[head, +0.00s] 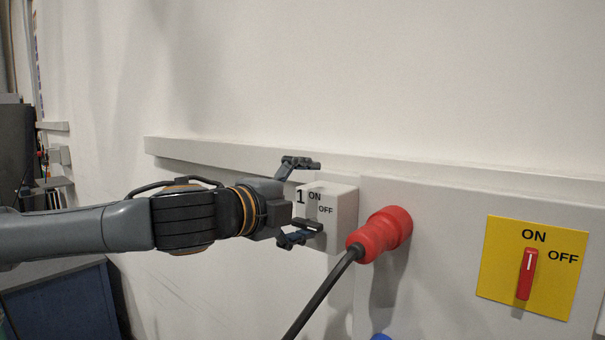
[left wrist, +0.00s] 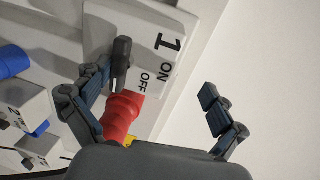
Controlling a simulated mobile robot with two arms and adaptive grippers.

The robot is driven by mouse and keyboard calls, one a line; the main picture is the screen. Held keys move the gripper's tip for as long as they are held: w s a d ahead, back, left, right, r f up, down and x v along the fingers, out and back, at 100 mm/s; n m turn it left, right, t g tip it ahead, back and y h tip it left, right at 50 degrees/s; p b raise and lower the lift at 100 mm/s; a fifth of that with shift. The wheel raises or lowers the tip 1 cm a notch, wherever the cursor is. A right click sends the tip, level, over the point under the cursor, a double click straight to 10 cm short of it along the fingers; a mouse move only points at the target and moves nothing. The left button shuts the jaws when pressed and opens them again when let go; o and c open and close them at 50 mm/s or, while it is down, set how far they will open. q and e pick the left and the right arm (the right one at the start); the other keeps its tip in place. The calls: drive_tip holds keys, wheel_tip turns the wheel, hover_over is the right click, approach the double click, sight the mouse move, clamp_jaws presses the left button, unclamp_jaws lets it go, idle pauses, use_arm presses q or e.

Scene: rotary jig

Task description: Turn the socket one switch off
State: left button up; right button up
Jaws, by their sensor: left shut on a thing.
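The socket one box (head: 342,205) is a pale box on the wall, marked 1, ON and OFF. It also shows in the left wrist view (left wrist: 195,18). Its switch (left wrist: 122,62) has a dark handle, which shows in the head view (head: 309,226) by the lower finger. My left gripper (head: 314,196) is at the box, shut on the switch with its fingers far apart. One finger lies against the handle; the other is by the box's upper edge, and its contact is unclear. The handle points between the ON and OFF marks' side and the red plug. My right gripper is out of view.
A red plug (head: 378,236) with a black cable (head: 322,293) sticks out just right of the box. A yellow plate (head: 496,262) with a red switch (head: 526,275) is farther right. A rail (head: 220,158) runs along the wall. The wall above is clear.

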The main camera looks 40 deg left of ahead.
use_arm(q)
drive_tip(key=shift+s+a+r, duration=0.15)
drive_tip(key=shift+s+r, duration=0.5)
drive_tip(key=shift+r, duration=0.25)
drive_tip(key=c, duration=0.3)
drive_tip(key=shift+s+f, duration=0.15)
drive_tip(key=shift+s, duration=0.35)
drive_tip(key=shift+c, duration=0.8)
drive_tip(key=shift+s+a+f, duration=0.1)
drive_tip(key=shift+s, duration=0.2)
drive_tip(key=shift+c, duration=0.4)
drive_tip(key=s, duration=0.2)
drive_tip(key=s+b, duration=0.1)
drive_tip(key=s, duration=0.2)
drive_tip(key=shift+s+r+b, duration=0.25)
drive_tip(key=shift+s+b, duration=0.05)
drive_tip(key=shift+c, duration=1)
drive_tip(key=s+b, duration=0.1)
drive_tip(key=s, duration=0.8)
drive_tip(key=shift+a+f+b, duration=0.25)
drive_tip(key=shift+f+b, duration=0.05)
drive_tip(key=shift+f, duration=0.05)
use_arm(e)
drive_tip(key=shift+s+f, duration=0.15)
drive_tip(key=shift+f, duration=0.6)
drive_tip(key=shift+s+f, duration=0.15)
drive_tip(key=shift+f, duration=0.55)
